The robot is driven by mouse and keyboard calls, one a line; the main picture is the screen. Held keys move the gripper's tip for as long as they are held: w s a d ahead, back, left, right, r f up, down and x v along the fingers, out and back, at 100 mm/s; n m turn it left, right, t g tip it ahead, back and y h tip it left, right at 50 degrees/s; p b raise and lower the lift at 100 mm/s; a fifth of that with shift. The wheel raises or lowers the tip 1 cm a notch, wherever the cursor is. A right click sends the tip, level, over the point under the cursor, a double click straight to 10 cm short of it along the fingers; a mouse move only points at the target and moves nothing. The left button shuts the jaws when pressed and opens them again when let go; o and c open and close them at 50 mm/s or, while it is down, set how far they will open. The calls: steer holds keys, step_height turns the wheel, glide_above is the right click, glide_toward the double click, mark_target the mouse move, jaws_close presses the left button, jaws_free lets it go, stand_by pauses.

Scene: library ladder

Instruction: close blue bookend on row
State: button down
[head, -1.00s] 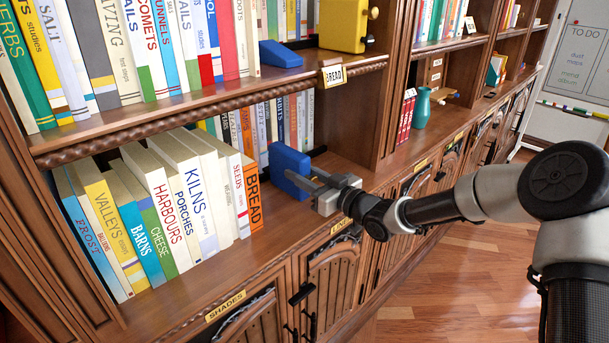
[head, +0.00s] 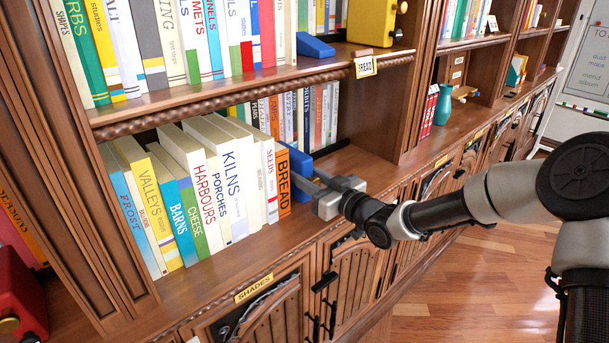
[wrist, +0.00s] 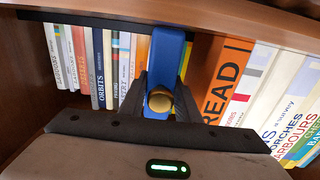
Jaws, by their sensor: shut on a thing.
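The blue bookend (head: 299,165) stands upright on the lower shelf, just right of the orange BREAD book (head: 284,182) that ends the front row. In the head view they look very close; I cannot tell whether they touch. My gripper (head: 314,184) reaches in from the right at the shelf front. In the wrist view my gripper (wrist: 160,98) is shut on the round brass knob (wrist: 160,101) of the blue bookend (wrist: 166,55). The orange book (wrist: 226,75) shows to its right there, with a dark gap in view between them.
The front row of books (head: 190,190) leans a little on the lower shelf (head: 325,163). More books (head: 303,118) stand behind. Another blue bookend (head: 315,47) and a yellow box (head: 371,22) are on the shelf above. The lower shelf is clear right of my gripper.

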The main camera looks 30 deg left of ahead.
steer(key=c, duration=1.5)
jaws_free()
steer(key=shift+d, duration=0.1)
steer(key=p+v, duration=0.2)
steer(key=v, duration=1.5)
steer(key=shift+s+d+f+p, duration=0.1)
steer(key=shift+s+d+p, duration=0.05)
steer(key=shift+p, duration=0.25)
